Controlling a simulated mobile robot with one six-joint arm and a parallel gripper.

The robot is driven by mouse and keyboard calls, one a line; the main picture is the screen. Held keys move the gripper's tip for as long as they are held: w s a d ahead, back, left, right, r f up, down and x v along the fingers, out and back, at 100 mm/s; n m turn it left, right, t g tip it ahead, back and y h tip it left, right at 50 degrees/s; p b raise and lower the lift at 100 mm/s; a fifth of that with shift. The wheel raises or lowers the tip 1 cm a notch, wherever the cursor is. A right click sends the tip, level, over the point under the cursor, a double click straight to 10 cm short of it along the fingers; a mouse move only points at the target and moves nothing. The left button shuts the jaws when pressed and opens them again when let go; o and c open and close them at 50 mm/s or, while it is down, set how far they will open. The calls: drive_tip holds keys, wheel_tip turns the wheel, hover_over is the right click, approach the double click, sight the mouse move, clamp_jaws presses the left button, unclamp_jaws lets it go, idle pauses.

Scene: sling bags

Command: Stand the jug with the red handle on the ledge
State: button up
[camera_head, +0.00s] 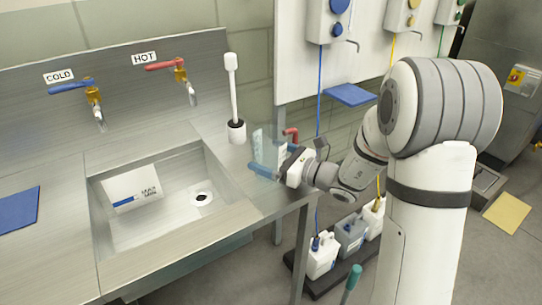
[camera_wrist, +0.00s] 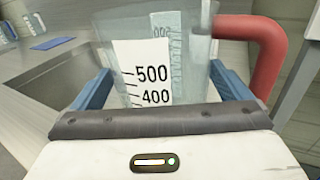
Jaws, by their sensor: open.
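The clear jug (camera_head: 270,145) stands on the steel counter at the right of the sink. Its red handle (camera_head: 291,133) shows behind my gripper's blue fingers. In the wrist view the jug (camera_wrist: 140,70) fills the middle, with 500 and 400 marks, and its red handle (camera_wrist: 268,50) is on the right. My gripper (camera_head: 273,160) is open, with one finger on each side of the jug. Whether the fingers touch it, I cannot tell. A flat blue ledge (camera_head: 349,95) juts out from the white panel, beneath the dispensers.
A white brush in its holder (camera_head: 236,130) stands close behind the jug. The sink (camera_head: 165,232) lies left, holding a white card (camera_head: 133,188). Dispensers with spouts (camera_head: 328,22) hang above the ledge. A blue tube (camera_head: 319,100) runs down beside it. Several canisters (camera_head: 322,257) stand below.

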drive_tip(key=v, duration=1.1)
drive_tip(key=shift+s+d, duration=0.1)
drive_tip(key=shift+d, duration=0.15)
drive_tip(key=s+a+f+n+g+h, duration=0.1)
drive_tip(key=s+a+n+g+h, duration=0.15)
drive_tip(key=s+n+g, duration=0.4)
drive_tip(key=s+a+f+n+g+h, duration=0.1)
drive_tip(key=s+a+n+g+h, duration=0.2)
drive_tip(key=s+n, duration=0.5)
drive_tip(key=s+d+n+t+h, duration=0.2)
drive_tip(key=s+d+n+h, duration=0.3)
drive_tip(key=d+n+h, duration=0.4)
drive_tip(key=d+h, duration=0.1)
drive_tip(key=d, duration=0.2)
drive_tip(key=shift+r+n+t, duration=0.25)
drive_tip(key=shift+n+t, duration=0.1)
drive_tip(key=shift+s, duration=0.1)
